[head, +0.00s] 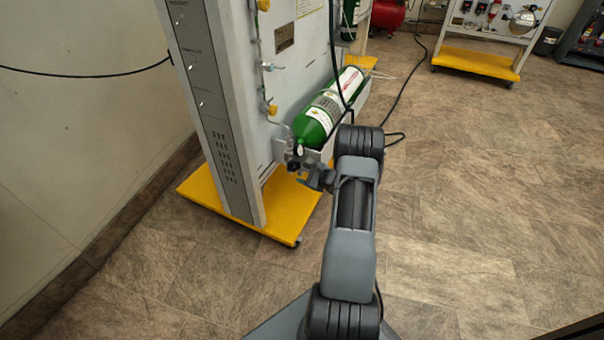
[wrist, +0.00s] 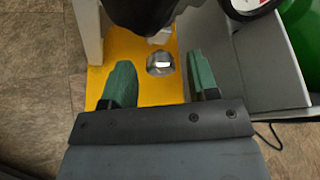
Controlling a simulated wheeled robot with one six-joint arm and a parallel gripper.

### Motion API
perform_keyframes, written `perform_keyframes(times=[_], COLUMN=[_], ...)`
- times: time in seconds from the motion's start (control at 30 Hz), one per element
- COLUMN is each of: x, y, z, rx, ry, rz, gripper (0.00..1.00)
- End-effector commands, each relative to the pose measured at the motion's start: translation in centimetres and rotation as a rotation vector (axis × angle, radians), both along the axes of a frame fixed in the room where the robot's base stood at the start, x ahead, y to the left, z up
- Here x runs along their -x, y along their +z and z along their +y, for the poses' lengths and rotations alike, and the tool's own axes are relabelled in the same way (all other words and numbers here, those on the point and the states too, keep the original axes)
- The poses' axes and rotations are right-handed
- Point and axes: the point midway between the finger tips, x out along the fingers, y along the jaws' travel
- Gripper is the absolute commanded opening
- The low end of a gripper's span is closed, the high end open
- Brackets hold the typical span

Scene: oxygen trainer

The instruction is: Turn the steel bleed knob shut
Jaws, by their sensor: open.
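A small steel knob (wrist: 160,63) with a bright flat face shows in the wrist view, over the yellow base. My gripper (wrist: 160,82) has its two green fingers spread, one on each side of the knob's line. The knob lies just beyond or between the fingertips; I cannot tell the depth, and no contact shows. In the head view my gripper (head: 314,179) is at the lower front of the trainer panel, by the cylinder's valve end. The steel knob cannot be made out there.
A green cylinder (head: 316,122) lies in a grey cradle, also at upper right in the wrist view (wrist: 248,4). A dark rounded part (wrist: 150,12) hangs close above the fingers. The trainer's yellow base (head: 282,226) lies below. Open floor (head: 460,200) is to the right.

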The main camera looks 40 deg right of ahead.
Motion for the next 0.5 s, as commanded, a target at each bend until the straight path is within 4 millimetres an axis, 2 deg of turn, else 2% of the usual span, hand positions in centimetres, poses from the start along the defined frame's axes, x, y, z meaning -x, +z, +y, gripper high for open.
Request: perform_keyframes(times=[0.3, 0.5], x=[5.9, 9.0], y=[2.4, 3.5], z=[-1.7, -2.6], rx=[-0.002, -0.002], ry=[-0.005, -0.003], rz=[0.001, 0.0], gripper=[0.54, 0.54])
